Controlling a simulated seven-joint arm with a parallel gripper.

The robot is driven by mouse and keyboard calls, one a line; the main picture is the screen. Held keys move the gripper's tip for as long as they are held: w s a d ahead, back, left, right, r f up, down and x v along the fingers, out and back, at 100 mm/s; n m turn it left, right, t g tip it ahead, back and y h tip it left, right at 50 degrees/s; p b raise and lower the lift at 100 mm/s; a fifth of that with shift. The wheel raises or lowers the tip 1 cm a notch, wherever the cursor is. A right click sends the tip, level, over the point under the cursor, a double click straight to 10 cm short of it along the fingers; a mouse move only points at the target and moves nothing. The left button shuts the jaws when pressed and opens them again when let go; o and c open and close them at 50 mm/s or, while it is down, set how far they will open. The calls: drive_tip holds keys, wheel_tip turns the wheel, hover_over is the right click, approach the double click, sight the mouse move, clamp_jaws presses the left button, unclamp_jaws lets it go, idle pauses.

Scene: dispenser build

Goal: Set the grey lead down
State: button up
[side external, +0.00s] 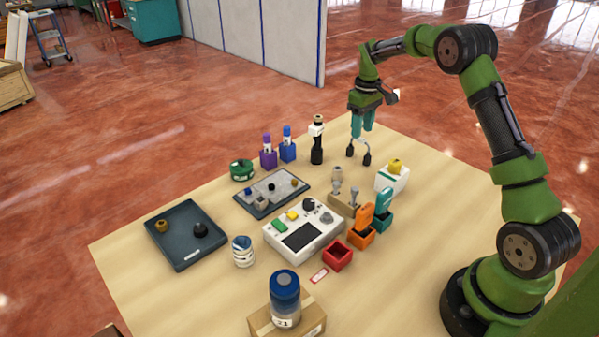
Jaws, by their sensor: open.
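My gripper (359,155) is at the back of the table, pointing down. Its two dark fingertips are apart, with nothing visible between them. Two grey upright pieces (354,194) stand in a tan block (342,202) at mid table, in front of my gripper and apart from it. A small grey block (261,202) sits on a grey tray (277,209) farther left. I cannot tell which of these grey things is the grey lead.
A white control box (281,252) stands mid table. Orange (361,239), teal (384,218) and red bins (338,257) are right of it. A black-and-white bottle (317,150) stands just left of my gripper. A dark tray (183,249) lies left.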

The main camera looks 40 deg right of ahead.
wheel_tip(320, 180, up, 6)
drive_tip(key=shift+f, duration=0.25)
drive_tip(key=s+a+r+m+t, duration=0.25)
drive_tip(key=s+a+r, duration=0.55)
drive_tip(key=a+r, duration=0.45)
drive_tip(key=s+a+f+m+t+y, duration=0.1)
drive_tip(key=s+a+t, duration=0.3)
drive_tip(key=s+a, duration=0.8)
drive_tip(key=s+f+y, duration=0.1)
drive_tip(key=s, duration=0.3)
drive_tip(key=shift+s+a+f+t, duration=0.25)
drive_tip(key=shift+a+f+t, duration=0.1)
drive_tip(key=shift+a+f, duration=0.05)
